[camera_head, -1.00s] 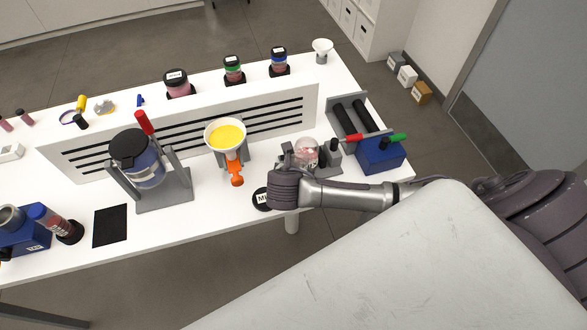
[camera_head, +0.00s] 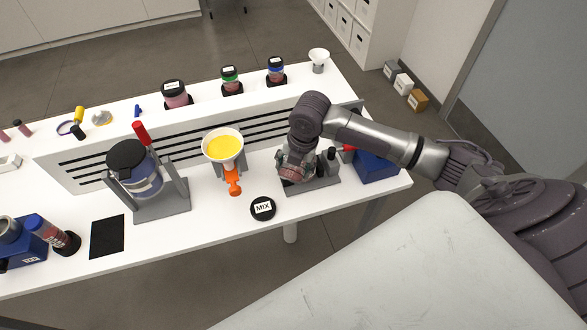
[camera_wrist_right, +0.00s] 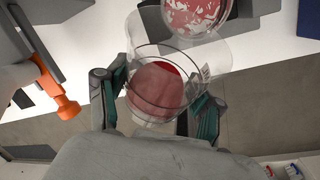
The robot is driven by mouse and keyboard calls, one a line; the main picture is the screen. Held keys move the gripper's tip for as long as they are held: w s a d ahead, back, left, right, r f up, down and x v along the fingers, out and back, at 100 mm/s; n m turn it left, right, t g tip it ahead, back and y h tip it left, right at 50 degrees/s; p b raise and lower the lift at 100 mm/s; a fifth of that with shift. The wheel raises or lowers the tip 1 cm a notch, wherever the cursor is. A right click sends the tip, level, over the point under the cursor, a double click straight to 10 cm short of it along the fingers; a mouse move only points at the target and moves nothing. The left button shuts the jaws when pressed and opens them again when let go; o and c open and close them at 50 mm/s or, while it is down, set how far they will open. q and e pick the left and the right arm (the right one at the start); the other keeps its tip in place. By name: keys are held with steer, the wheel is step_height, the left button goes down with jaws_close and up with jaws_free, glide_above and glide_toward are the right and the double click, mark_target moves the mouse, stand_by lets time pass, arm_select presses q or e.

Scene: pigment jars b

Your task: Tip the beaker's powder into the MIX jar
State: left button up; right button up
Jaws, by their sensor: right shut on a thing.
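My right gripper (camera_wrist_right: 156,108) is shut on a clear beaker (camera_wrist_right: 212,58), with one finger on each side of it. Red powder (camera_wrist_right: 157,90) lies inside the beaker. Beyond it, at the top of the right wrist view, an open round jar (camera_wrist_right: 195,14) holds red and white pieces; its label does not show. In the head view my right gripper (camera_head: 297,160) is over the grey stand (camera_head: 318,183), and it largely hides the beaker and jar. A black lid marked MIX (camera_head: 262,208) lies flat on the table. My left gripper is not in view.
A funnel with yellow powder (camera_head: 223,147) and an orange handle (camera_head: 233,183) stands left of the gripper. A blue box (camera_head: 376,166) stands close on the right. A slotted panel (camera_head: 265,130) runs behind. The front of the table is mostly clear.

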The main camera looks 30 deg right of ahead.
steer(key=g+y, duration=0.1)
steer(key=r+y, duration=0.1)
steer(key=d+r+g+y, duration=0.1)
steer(key=shift+w+r+g+y, duration=0.15)
steer(key=shift+w+g+y, duration=0.15)
steer(key=shift+w, duration=0.05)
steer(key=shift+w+d+r+m+g+y+b, duration=0.2)
steer(key=shift+m+g+y+b, duration=0.15)
steer(key=shift+y, duration=0.25)
steer(key=shift+w+d+r+g+y+b, duration=0.25)
steer(key=shift+r+g+y+b, duration=0.15)
steer(key=shift+g+y+b, duration=0.35)
steer(key=shift+w+d+r+g+y+b, duration=0.15)
steer(key=shift+d+r+g+y+b, duration=0.2)
steer(key=shift+y+b, duration=0.8)
steer(key=shift+h, duration=0.3)
stand_by(0.6)
steer(key=shift+d+b, duration=0.1)
steer(key=shift+b, duration=0.55)
steer(key=shift+w+d+r+g+y+b, duration=0.1)
steer(key=shift+w+d+g+y+b, duration=0.2)
steer(key=shift+y+b, duration=0.45)
steer(key=shift+r+b, duration=0.15)
steer(key=shift+b, duration=0.15)
